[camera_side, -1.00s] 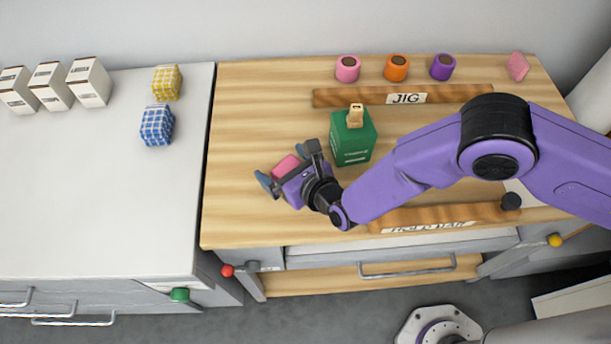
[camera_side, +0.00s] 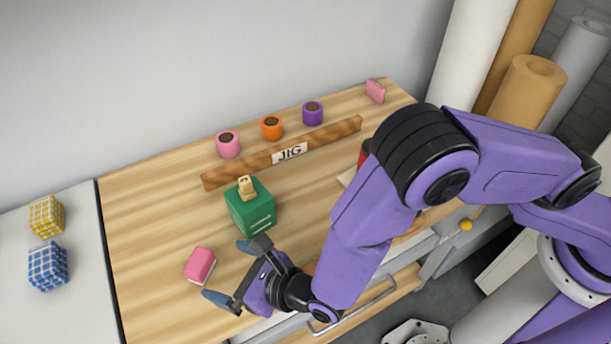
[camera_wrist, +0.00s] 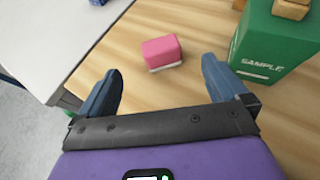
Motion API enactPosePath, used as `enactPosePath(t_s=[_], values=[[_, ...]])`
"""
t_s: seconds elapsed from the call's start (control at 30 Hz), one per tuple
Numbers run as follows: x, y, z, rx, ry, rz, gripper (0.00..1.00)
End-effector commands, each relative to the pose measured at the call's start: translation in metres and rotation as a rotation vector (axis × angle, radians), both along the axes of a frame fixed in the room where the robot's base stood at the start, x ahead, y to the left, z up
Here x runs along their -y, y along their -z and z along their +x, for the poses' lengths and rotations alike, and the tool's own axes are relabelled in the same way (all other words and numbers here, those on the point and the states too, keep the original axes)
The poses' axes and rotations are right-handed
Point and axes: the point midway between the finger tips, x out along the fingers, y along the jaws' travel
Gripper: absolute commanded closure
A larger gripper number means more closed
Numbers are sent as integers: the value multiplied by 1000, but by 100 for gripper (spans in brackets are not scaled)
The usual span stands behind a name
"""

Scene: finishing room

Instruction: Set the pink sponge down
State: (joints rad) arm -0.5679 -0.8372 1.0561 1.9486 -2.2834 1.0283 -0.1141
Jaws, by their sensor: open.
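The pink sponge (camera_side: 200,264) lies on the wooden worktop (camera_side: 150,220), left of and a little in front of the green box. It has a pale underside layer, which also shows on the sponge in the wrist view (camera_wrist: 162,52). My gripper (camera_side: 225,272) is open and empty, with its blue fingertips apart. The sponge is just beyond the fingertips, clear of both. In the wrist view the fingers of my gripper (camera_wrist: 160,82) stand left and right of the lower picture, with bare wood between them and the sponge.
The green SAMPLE box (camera_side: 250,210) with a wooden block (camera_side: 247,187) on top stands close right of the gripper. Behind it are the JIG rail (camera_side: 290,152) and pink, orange and purple rolls (camera_side: 271,128). Yellow and blue checked blocks (camera_side: 47,266) stand on the white counter at left.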

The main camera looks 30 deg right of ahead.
Motion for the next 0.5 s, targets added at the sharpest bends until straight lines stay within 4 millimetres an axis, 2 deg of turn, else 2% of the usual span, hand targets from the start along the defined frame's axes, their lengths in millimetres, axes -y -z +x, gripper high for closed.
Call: enactPosePath(t_s=[0.17,0.27,0.37,0.5], values=[[5,-6,6,-3,28,11,0],[24,-24,23,-16,130,48,0],[62,-54,47,-48,312,117,0],[136,-95,71,-123,619,240,0]])
